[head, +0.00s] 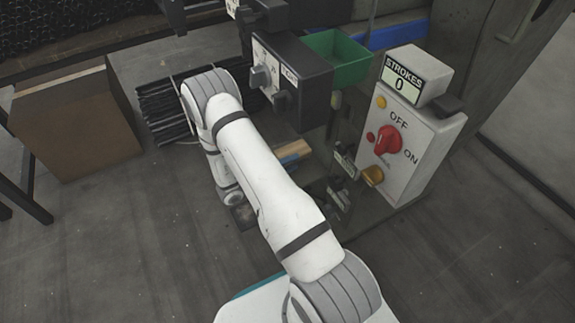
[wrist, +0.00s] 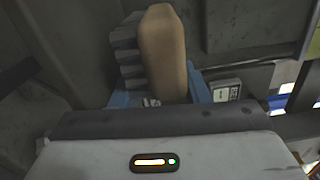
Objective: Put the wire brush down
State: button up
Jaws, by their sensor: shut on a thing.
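The wire brush (wrist: 163,50) shows in the wrist view as a tan wooden block standing upright in front of my gripper. My gripper (wrist: 160,98) is shut on it, with blue finger parts low on both sides of the wood. In the head view a tan piece with blue beneath it (head: 292,151) shows just right of my white arm; it looks like the brush at the gripper. My arm hides most of the gripper there. I cannot tell whether the brush touches a surface.
A white control box (head: 410,140) with a red switch and a counter reading 0 stands at right. A dark press box (head: 291,82), a green bin (head: 335,57) and a bundle of black rods (head: 163,112) surround the arm. A brown box (head: 70,125) is at left. Floor in front is clear.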

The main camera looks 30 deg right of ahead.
jog(key=o, duration=1)
jog(key=shift+f, duration=0.1)
jog(key=shift+o, duration=0.2)
jog(key=shift+r+p, duration=0.45)
jog(key=shift+p, duration=0.05)
jog(key=a+p, duration=0.3)
jog(key=a, duration=0.9)
jog(key=shift+s+r+p, duration=0.15)
jog(key=shift+s+p, duration=0.1)
jog(key=shift+p, duration=0.1)
